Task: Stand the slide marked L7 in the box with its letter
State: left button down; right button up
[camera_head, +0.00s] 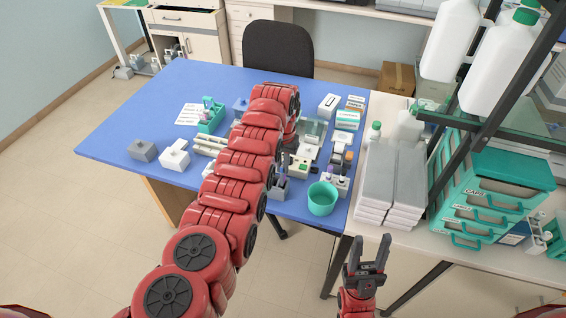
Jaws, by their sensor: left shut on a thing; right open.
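My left arm reaches across the blue table (130,135), its wrist bent down over the middle. Only a dark bit of my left gripper (289,143) shows beyond the red links. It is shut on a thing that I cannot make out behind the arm. My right gripper (367,254) is open and empty, in front of the table's front right corner, with its fingers pointing away from me. I cannot read L7 on any slide here. Small white boxes and holders, such as one white box (329,104), stand at the right; their letters are too small to read.
A teal cup (322,198) stands near the front edge. Stacked grey-white boxes (377,178) and a teal drawer unit (480,195) stand to the right.

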pick_arm(q)
jog(key=shift+f+b, duration=1.75)
jog(key=shift+f, duration=0.7)
jog(key=shift+f, duration=0.25)
jog(key=c, duration=0.8)
grip_release()
jog(key=shift+c, duration=0.2)
notch_tip(320, 180, up, 11)
jog(key=b, duration=0.4)
jog(key=shift+r, duration=0.2)
notch_tip(320, 180, up, 5)
jog(key=p, duration=0.4)
send_over(283, 177)
jog(key=w, duration=0.1)
jog(key=shift+w+r+p, duration=0.15)
jog(key=shift+r+p, duration=0.4)
jog(key=shift+p, duration=0.2)
